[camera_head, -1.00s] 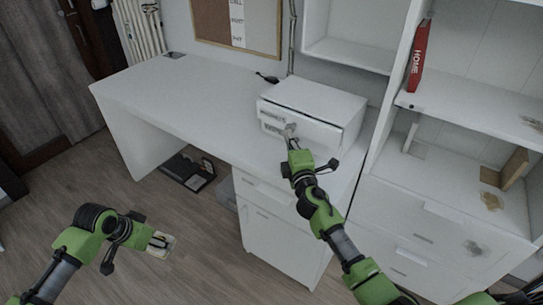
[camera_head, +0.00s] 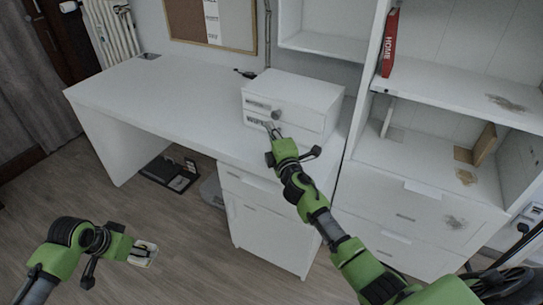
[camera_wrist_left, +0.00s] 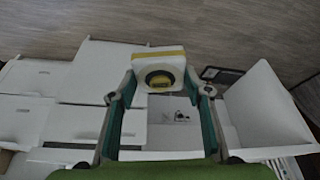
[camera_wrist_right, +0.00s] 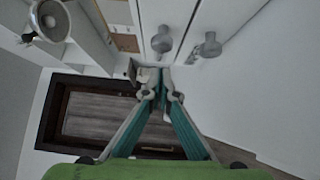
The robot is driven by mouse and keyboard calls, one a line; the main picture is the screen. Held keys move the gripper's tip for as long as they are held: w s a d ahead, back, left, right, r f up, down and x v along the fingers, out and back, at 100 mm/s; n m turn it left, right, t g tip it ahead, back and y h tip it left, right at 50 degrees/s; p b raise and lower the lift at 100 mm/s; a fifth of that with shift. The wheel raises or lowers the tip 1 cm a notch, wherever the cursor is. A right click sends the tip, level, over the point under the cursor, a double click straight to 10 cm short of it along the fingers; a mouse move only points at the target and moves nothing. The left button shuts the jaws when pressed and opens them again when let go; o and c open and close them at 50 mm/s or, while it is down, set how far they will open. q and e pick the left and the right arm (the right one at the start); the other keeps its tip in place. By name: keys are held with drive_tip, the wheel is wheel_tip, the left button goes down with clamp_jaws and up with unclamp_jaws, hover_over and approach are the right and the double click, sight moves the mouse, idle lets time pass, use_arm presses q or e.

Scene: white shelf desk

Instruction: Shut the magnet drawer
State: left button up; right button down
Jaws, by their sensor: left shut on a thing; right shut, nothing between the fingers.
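A small white two-drawer box (camera_head: 300,92) stands on the desk, with a label on each drawer front. The lettering is too small to read, so I cannot tell which is the magnet drawer. Both fronts look about flush. A round grey knob (camera_head: 277,114) shows on the front; two knobs show in the right wrist view, a nearer one (camera_wrist_right: 162,40) and another (camera_wrist_right: 208,46). My right gripper (camera_head: 268,127) is shut and empty, close to the lower front; contact is unclear. My left gripper (camera_wrist_left: 158,92) is shut on a white-and-yellow thing (camera_wrist_left: 160,62), away from the desk.
The white desk (camera_head: 165,95) is mostly clear left of the box. A shelf unit with a red book (camera_head: 389,42) stands at the right. A dark tray (camera_head: 170,173) lies on the floor under the desk.

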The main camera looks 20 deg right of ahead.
drive_tip(key=s+a, duration=0.2)
drive_tip(key=s, duration=0.8)
drive_tip(key=shift+s+f, duration=0.15)
drive_tip(key=shift+f, duration=0.15)
